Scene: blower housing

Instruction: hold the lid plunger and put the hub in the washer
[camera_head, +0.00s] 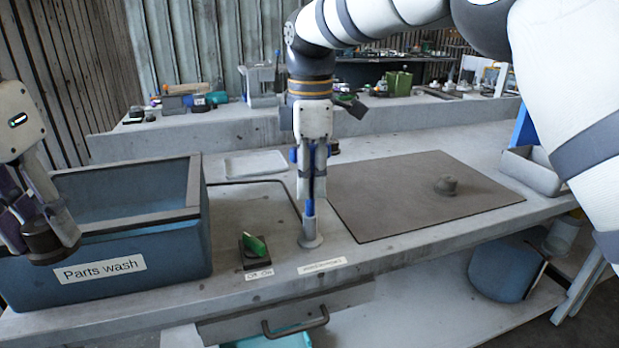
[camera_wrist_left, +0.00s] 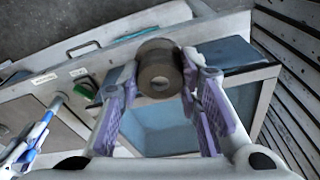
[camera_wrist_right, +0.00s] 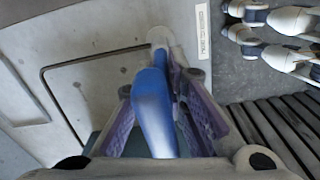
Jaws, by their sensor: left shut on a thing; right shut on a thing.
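The hub, a short dark brown cylinder with a central hole (camera_wrist_left: 160,73), is between the fingertips of my left gripper (camera_head: 42,238), which is shut on it. In the head view it overlaps the front left corner of the washer. The washer is the blue, open-topped bin (camera_head: 175,250) labelled "Parts wash"; its blue interior shows in the left wrist view (camera_wrist_left: 160,130). The lid plunger has a blue handle (camera_wrist_right: 152,110) and a round pale base (camera_head: 311,241) on the bench. My right gripper (camera_head: 310,178) is shut around its handle, which stands upright.
A green switch (camera_head: 254,246) on a dark base sits between washer and plunger. A dark mat (camera_head: 400,205) carries a small grey part (camera_head: 446,185). A shallow tray (camera_head: 256,163) lies behind, and a grey bin (camera_head: 535,170) stands at the right.

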